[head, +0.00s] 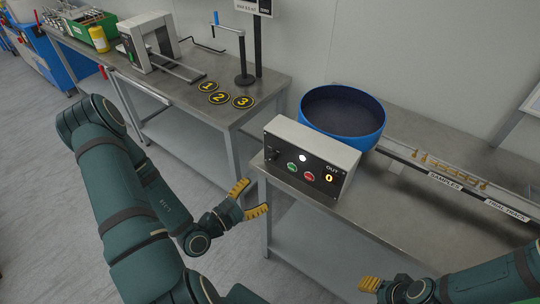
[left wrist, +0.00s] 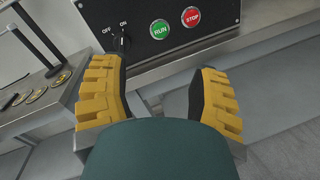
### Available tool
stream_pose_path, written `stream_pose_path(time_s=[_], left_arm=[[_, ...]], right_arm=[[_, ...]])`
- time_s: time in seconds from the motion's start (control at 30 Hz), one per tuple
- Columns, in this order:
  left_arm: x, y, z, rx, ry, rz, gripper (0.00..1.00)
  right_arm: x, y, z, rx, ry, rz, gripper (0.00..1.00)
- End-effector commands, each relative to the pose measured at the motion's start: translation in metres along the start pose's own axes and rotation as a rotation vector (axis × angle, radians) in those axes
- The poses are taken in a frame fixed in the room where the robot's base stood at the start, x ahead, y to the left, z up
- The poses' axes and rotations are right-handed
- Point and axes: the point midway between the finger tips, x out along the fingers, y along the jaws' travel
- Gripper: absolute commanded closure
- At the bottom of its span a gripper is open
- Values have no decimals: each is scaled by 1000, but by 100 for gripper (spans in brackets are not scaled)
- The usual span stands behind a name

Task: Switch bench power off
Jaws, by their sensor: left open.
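The control box (head: 318,158) is a grey case with a dark front panel on the near-left corner of the right bench. Its black rotary switch (left wrist: 122,42) has OFF at its upper left and ON above it; its handle seems to point up towards ON. The switch is small and dark at the panel's left end in the head view. My left gripper (head: 253,197) is open and empty, below and left of the panel, apart from it. In the left wrist view its yellow fingers stand wide apart below the panel. My right gripper (head: 370,284) is low at the bottom right, its fingers partly unclear.
A green RUN button (left wrist: 159,29) and a red STOP button (left wrist: 192,17) sit right of the switch. A blue bowl (head: 343,136) stands behind the box. The left bench (head: 215,119) carries numbered discs and a stand. A gap separates the benches.

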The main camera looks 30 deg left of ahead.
Motion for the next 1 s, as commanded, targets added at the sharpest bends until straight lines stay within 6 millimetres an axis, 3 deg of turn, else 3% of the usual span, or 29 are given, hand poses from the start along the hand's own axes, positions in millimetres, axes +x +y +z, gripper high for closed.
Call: stream_pose_path(time_s=[0.03, 0.1, 0.27, 0.8, 1.0], left_arm=[[-6, 16, -4, 14, 33, 69, 39], [-11, 29, -10, 33, 63, 133, 39], [-7, 39, -15, 47, 83, 177, 39], [89, 54, -22, 45, 79, 171, 39], [113, 59, -24, 45, 80, 171, 39]], right_arm=[[-3, -1, -1, 1, 1, 0, 53], [-4, -2, -1, 1, 1, 0, 53], [-4, -2, -1, 1, 1, 0, 53], [-2, -1, 0, 0, -1, 0, 53], [-2, -1, 1, 0, -2, 0, 53]])
